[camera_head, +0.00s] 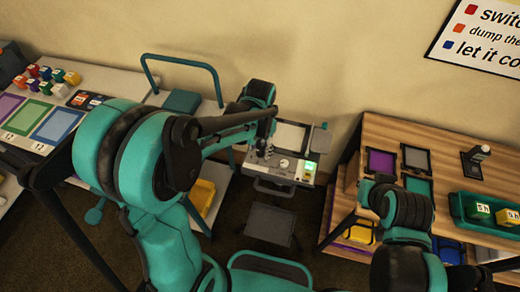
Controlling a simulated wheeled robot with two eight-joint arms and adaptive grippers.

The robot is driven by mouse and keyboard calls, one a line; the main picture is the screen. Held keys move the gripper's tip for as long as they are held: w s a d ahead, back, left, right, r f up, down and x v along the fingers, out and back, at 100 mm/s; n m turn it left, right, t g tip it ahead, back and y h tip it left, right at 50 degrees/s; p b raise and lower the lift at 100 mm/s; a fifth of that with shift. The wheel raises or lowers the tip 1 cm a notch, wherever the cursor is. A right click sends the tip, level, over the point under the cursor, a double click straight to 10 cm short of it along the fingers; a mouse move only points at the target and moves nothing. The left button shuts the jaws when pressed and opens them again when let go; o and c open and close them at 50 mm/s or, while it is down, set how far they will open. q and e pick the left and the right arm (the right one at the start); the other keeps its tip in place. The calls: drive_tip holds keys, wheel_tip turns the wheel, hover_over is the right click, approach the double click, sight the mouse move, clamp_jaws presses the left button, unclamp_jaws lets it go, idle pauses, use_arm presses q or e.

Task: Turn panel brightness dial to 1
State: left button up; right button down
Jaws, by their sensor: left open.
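The control panel (262,166) is a small grey console against the wall, at the middle of the head view. It has a lit green display (284,164) and several small controls. The brightness dial is too small to tell from the other controls, and its setting cannot be read. My left gripper (264,150) is open and points down over the left part of the panel. Whether it touches a control cannot be told. My right arm shows at the lower right, but its gripper is not in view.
A wooden table (390,129) stands at the right with coloured mats and a green tray (462,222) holding cubes. A white table (112,82) at the left carries coloured blocks and mats. A dark stool (270,225) stands below the panel.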

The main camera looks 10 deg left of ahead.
use_arm(q)
drive_tip(key=shift+f, duration=0.25)
drive_tip(key=shift+c, duration=0.2)
clamp_jaws()
drive_tip(key=n, duration=0.4)
drive_tip(key=shift+n+b, duration=0.35)
drive_tip(key=shift+n, duration=0.05)
drive_tip(key=n, duration=0.4)
drive_tip(key=shift+n, duration=0.4)
